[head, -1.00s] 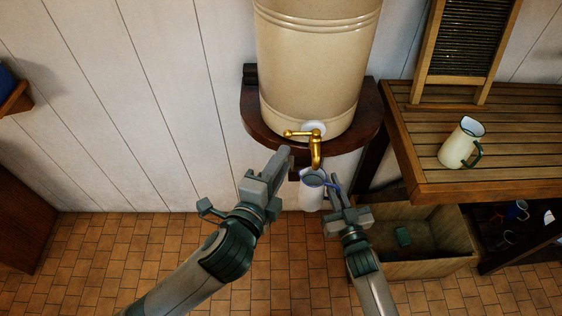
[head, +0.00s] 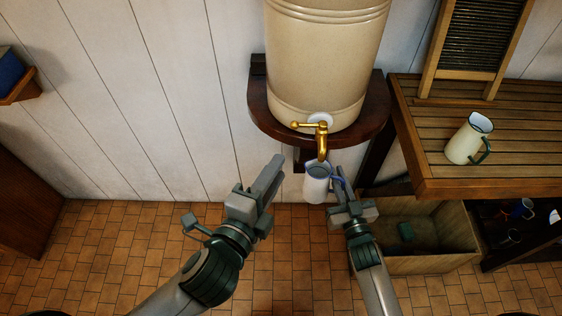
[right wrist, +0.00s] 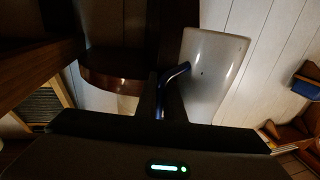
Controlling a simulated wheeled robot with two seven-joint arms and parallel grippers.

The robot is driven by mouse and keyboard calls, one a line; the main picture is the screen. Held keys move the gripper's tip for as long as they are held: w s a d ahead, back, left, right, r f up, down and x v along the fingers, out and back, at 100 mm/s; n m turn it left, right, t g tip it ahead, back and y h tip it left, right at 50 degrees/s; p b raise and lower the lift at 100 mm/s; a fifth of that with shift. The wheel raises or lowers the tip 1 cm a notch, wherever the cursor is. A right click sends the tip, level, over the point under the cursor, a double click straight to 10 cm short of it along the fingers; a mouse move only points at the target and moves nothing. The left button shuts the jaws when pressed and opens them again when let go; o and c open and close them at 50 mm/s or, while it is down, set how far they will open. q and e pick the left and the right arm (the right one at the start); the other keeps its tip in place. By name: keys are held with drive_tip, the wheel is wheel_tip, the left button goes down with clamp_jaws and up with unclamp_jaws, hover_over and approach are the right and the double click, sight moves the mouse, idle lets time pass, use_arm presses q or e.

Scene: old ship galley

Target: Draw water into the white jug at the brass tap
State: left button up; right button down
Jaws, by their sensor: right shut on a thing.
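The white jug (head: 316,188) with a blue rim and blue handle is under the spout of the brass tap (head: 322,143), mouth up. The tap's lever points left. My right gripper (head: 340,188) is shut on the jug's handle, from the jug's right side. In the right wrist view the jug (right wrist: 213,75) and its blue handle (right wrist: 174,80) show beyond the gripper body. My left gripper (head: 275,165) is below and left of the lever, apart from it and from the jug; its finger opening cannot be made out. Whether water runs or stands in the jug is unclear.
The cream water urn (head: 325,60) stands on a dark wooden wall shelf (head: 262,110). A slatted wooden counter (head: 510,145) at right holds a cream jug with a green handle (head: 468,139) and a washboard (head: 470,45). Below is an open wooden crate (head: 430,262).

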use_arm(q)
drive_tip(key=shift+s+a+r, duration=0.1)
drive_tip(key=shift+s+a, duration=0.15)
drive_tip(key=shift+s, duration=0.2)
use_arm(e)
drive_tip(key=shift+r, duration=0.1)
drive_tip(key=shift+s, duration=0.1)
drive_tip(key=a+v, duration=0.2)
drive_tip(key=v, duration=0.9)
drive_tip(key=shift+s, duration=0.5)
idle(0.8)
drive_tip(key=shift+a, duration=0.15)
idle(0.3)
